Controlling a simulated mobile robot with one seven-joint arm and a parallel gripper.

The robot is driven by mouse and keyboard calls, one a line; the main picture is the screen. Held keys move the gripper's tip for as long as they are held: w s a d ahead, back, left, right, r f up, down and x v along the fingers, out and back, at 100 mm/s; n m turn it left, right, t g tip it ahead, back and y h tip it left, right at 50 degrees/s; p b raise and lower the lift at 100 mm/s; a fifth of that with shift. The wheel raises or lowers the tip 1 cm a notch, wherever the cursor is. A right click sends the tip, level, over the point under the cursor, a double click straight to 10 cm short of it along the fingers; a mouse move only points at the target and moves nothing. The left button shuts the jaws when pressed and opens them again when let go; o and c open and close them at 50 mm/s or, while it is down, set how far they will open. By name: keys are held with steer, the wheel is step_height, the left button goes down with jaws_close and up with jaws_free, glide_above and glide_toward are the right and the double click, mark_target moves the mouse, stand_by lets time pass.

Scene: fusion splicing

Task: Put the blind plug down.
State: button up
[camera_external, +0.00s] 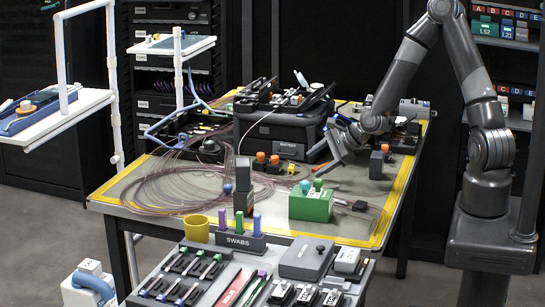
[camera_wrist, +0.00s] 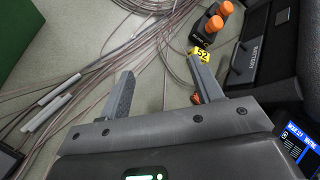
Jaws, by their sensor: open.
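My gripper (camera_external: 322,165) hangs low over the table, behind the green box. In the wrist view its two grey fingers (camera_wrist: 160,68) are wide apart, with only the table top and thin fibres between them. A small yellow tag marked 52 (camera_wrist: 199,53) shows at the tip of the right finger; a small yellow piece (camera_external: 291,169) also stands near my gripper in the external view. A small orange piece (camera_wrist: 195,99) shows beside the right finger, partly hidden by it. I cannot tell for certain which piece is the blind plug.
Two orange-capped pieces (camera_wrist: 210,20) sit in a dark holder nearby. The black splicer (camera_external: 285,128) stands behind my gripper. The green box (camera_external: 311,206) stands in front. Loose fibre coils (camera_external: 180,185) cover the left of the table (camera_external: 150,233). A crowded tool tray lies nearer the camera.

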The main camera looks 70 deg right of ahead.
steer(key=s+a+r+n+g, duration=0.2)
steer(key=s+a+r+n, duration=0.2)
steer(key=s+r+n, duration=0.8)
steer(key=s+a+r+n+g+h, duration=0.1)
steer(key=s+a+r+n, duration=0.3)
steer(key=s+r+n, duration=0.9)
steer(key=shift+s+a+r+g+h, duration=0.35)
steer(key=shift+s+g, duration=0.35)
steer(key=shift+s, duration=0.35)
steer(key=shift+o, duration=0.5)
steer(key=shift+s+r+n, duration=0.15)
steer(key=shift+s+n, duration=0.25)
steer(key=shift+s, duration=0.05)
steer(key=shift+w, duration=0.15)
